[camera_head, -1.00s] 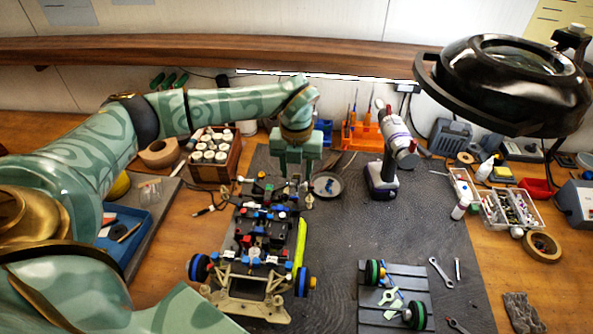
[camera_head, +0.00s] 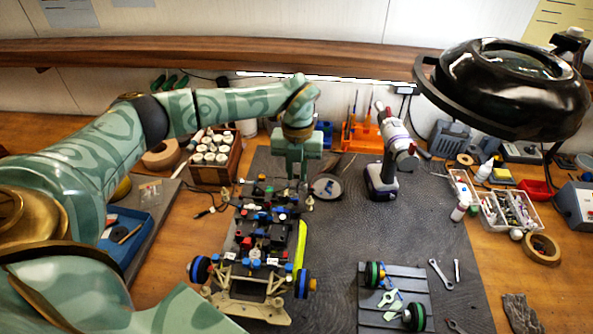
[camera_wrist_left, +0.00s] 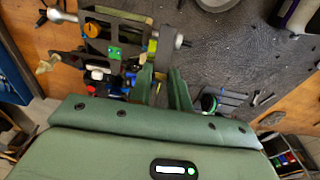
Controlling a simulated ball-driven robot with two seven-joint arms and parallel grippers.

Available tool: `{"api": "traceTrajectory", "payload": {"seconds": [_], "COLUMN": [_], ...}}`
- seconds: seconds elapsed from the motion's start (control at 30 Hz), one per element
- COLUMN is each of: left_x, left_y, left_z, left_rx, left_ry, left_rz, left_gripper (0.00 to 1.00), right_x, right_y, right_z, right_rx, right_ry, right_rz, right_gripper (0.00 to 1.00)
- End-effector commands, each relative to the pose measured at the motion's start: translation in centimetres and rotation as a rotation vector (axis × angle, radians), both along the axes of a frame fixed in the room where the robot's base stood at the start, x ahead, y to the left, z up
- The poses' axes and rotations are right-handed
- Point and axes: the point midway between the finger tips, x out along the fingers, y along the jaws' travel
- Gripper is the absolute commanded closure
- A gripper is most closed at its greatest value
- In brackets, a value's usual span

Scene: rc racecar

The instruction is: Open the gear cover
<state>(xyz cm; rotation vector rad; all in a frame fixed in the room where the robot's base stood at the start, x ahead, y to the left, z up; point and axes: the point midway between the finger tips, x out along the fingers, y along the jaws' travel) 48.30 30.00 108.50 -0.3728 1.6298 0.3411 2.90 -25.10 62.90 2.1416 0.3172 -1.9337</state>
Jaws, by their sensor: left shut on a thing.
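The RC racecar (camera_head: 262,228) lies on the grey mat, its beige end and blue wheels toward me. Its far end is under my left gripper (camera_head: 297,178), which points down at the right of that end. In the left wrist view, the two green fingers (camera_wrist_left: 164,82) straddle a small gap beside the car's dark frame (camera_wrist_left: 130,22). The jaws are shut on a small part there, apparently the gear cover, but the fingers hide it. I cannot make out the cover's outline or whether it has moved. My right gripper is not in view.
A small round dish (camera_head: 326,187) stands close right of my left gripper. A slatted grey stand (camera_head: 383,322) with wheels is at front right. A wooden box of bottles (camera_head: 215,165) is at the left. The middle mat is clear.

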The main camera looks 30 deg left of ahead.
Motion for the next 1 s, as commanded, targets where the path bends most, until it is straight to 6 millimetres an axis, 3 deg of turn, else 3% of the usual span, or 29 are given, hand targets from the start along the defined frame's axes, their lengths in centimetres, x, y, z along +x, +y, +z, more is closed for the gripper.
{"api": "traceTrajectory", "payload": {"seconds": [0.27,0.7,1.0], "left_x": [1.4,3.2,3.4], "left_y": [0.6,1.4,1.6], "left_z": [0.8,0.5,1.1], "left_rx": [-0.086,-0.2,-0.229], "left_ry": [0.177,0.413,0.471], "left_rz": [0.005,0.005,0.002], "left_gripper": [1.0,1.0,1.0], "right_x": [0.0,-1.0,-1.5], "right_y": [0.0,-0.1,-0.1], "right_z": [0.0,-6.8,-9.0], "right_rx": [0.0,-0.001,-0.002], "right_ry": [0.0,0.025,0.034], "right_rz": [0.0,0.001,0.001], "right_gripper": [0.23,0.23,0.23]}}
